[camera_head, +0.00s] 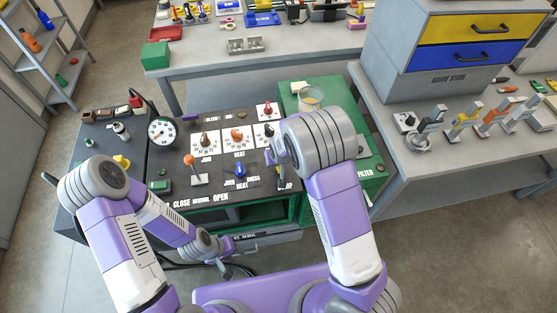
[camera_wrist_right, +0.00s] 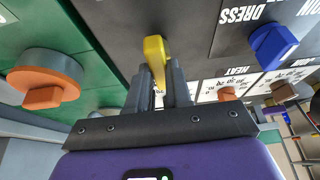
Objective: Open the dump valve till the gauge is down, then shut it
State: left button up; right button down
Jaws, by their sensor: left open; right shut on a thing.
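The round white gauge (camera_head: 162,132) stands at the left of the dark panel (camera_head: 165,164); its needle is too small to read. My right gripper (camera_wrist_right: 161,78) is shut on a yellow lever handle (camera_wrist_right: 155,50), which I take to be the dump valve's. In the head view my right forearm and wrist hide most of this handle and part of the label beside it, so how far it is turned cannot be told. My left gripper (camera_head: 228,268) is open and empty, low in front of the cart and apart from the panel.
Near the held handle are a blue knob (camera_head: 240,171) and an orange knob on green (camera_wrist_right: 45,88). An orange-topped lever (camera_head: 190,161) stands near CLOSE, NEUTRAL and OPEN labels. A beaker (camera_head: 310,99) stands on the green cabinet. Benches close off the back and right; floor is free at left.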

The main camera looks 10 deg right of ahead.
jog(key=c, duration=1)
grip_release()
jog(key=shift+c, duration=0.2)
jog(key=p+v, duration=0.1)
jog(key=v, duration=0.6)
jog(key=shift+s+r+p, duration=0.1)
jog(key=shift+r+p, duration=0.2)
